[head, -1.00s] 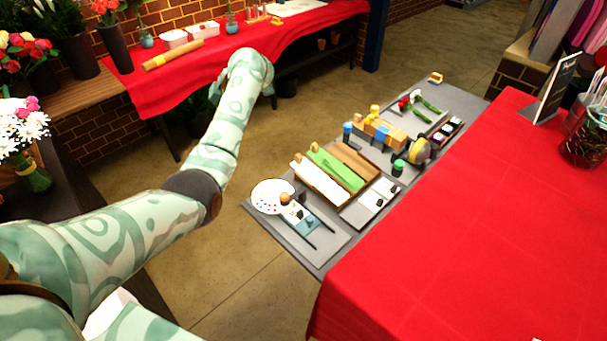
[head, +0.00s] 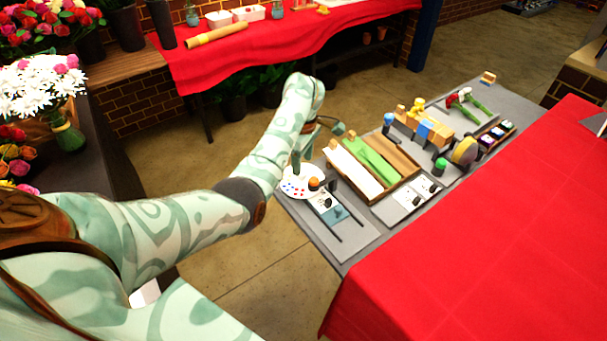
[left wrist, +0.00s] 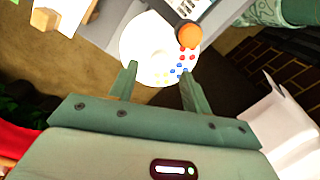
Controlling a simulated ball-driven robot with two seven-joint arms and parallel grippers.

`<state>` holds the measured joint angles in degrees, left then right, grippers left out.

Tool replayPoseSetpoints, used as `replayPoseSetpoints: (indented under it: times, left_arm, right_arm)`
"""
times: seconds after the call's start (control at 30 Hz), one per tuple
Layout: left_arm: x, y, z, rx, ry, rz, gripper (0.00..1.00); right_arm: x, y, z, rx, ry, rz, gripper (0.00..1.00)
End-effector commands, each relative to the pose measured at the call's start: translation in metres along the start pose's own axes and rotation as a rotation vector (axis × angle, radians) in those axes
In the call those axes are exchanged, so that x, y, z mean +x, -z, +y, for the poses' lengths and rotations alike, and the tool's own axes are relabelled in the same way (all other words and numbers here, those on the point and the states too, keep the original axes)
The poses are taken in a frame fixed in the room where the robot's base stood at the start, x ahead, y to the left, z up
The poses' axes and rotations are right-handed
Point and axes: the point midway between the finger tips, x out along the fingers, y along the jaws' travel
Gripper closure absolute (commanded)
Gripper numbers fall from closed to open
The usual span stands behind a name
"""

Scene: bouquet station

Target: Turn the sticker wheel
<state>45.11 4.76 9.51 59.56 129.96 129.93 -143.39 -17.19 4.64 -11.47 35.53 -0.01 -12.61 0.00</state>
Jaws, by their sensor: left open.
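The sticker wheel (head: 297,189) is a white disc with red and blue dots at the near left end of the grey board. My left gripper (head: 303,160) is above it and partly covers its far side. In the left wrist view the wheel (left wrist: 143,38) lies beyond the two open green fingers (left wrist: 160,80), and its dots lie near the right finger. The fingers are apart with nothing between them. I cannot tell whether a finger touches the wheel. An orange knob (left wrist: 189,36) stands at the wheel's edge. My right gripper is not in view.
Beside the wheel on the grey board (head: 352,249) are a card panel with dark rods, a wooden tray (head: 405,158) with white and green pieces, and several small items. A red-covered table (head: 470,240) stands at right. White flowers (head: 40,88) stand at left.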

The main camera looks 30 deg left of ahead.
Motion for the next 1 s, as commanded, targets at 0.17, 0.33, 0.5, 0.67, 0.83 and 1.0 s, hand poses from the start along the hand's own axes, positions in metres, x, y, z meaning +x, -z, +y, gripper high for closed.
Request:
replayPoseSetpoints:
  times: [0.17,0.33,0.5,0.67,0.83,1.0]
  left_arm:
    - [0.03,0.0,0.0,0.0,0.001,0.0,0.51]
    - [0.036,0.0,0.0,0.0,-0.001,-0.001,0.51]
    - [0.036,0.0,0.0,0.0,-0.001,0.0,0.51]
    - [0.036,0.0,0.0,0.0,-0.001,0.0,0.76]
    - [0.036,0.0,0.0,0.0,-0.001,0.0,0.96]
    - [0.035,0.0,0.0,-0.014,-0.001,0.0,0.96]
  right_arm:
    - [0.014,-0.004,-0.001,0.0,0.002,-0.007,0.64]
    - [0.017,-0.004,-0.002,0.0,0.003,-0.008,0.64]
    - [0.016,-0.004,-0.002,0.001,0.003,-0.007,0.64]
    - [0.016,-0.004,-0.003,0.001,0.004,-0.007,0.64]
    - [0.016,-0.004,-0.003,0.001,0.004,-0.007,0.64]
    - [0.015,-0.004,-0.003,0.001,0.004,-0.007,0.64]
